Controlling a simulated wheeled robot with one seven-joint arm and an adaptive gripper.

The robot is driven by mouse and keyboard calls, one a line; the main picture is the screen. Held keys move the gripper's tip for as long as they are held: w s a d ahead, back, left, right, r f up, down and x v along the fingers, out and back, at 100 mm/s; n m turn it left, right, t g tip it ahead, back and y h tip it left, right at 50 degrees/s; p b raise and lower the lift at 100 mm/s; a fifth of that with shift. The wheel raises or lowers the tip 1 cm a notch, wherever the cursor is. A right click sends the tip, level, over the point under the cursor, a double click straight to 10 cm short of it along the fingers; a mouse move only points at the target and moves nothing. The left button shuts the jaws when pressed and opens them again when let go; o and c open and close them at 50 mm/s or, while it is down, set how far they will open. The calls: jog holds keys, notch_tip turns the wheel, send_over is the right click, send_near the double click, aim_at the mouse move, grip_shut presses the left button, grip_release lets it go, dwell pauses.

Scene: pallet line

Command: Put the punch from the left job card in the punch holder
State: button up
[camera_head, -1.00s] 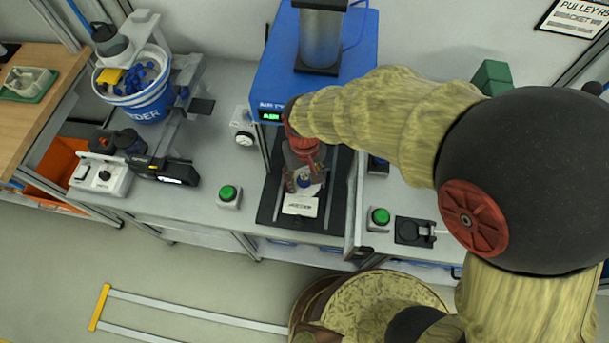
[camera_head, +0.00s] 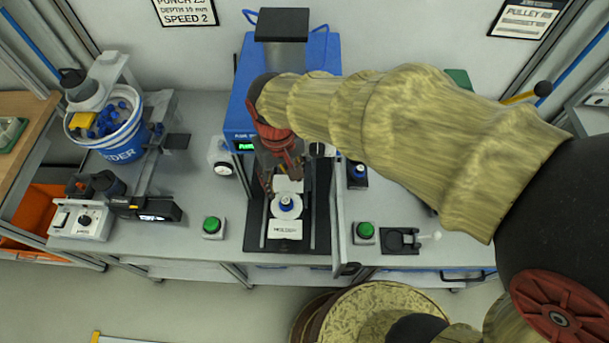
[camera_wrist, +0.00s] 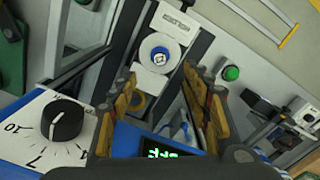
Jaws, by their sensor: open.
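The left job card (camera_head: 187,12) on the back wall reads "PUNCH 23, DEPTH 15 mm, SPEED 2", its top line cut by the frame edge. My gripper (camera_head: 282,180) is in front of the blue press (camera_head: 237,105), over the press bed. In the wrist view my gripper (camera_wrist: 168,105) has its fingers apart with nothing between them. Beyond the fingertips, a white ring with a blue-capped part (camera_head: 287,204) sits on the bed; it also shows in the wrist view (camera_wrist: 160,55). I cannot pick out the punch or the punch holder; my arm hides part of the press.
A dial (camera_wrist: 62,120) is close by at left in the wrist view. Green buttons (camera_head: 213,226) (camera_head: 365,231) flank the press bed. A feeder bucket (camera_head: 120,142) with blue parts stands left. A small black stand with a blue part (camera_head: 357,174) is right of the bed.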

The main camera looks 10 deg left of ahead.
jog(key=s+d+r+m+t, duration=0.2)
jog(key=d+r, duration=0.2)
jog(key=d, duration=0.6)
jog(key=s+d+r+m+t, duration=0.1)
jog(key=d+r+m, duration=0.1)
jog(key=d+r, duration=0.3)
jog(key=s+d+r+m+t, duration=0.2)
jog(key=d+r, duration=0.3)
jog(key=d, duration=0.9)
jog(key=shift+s+d+r+m+t, duration=0.25)
jog(key=shift+s+d+m+t, duration=0.1)
jog(key=shift+m, duration=0.25)
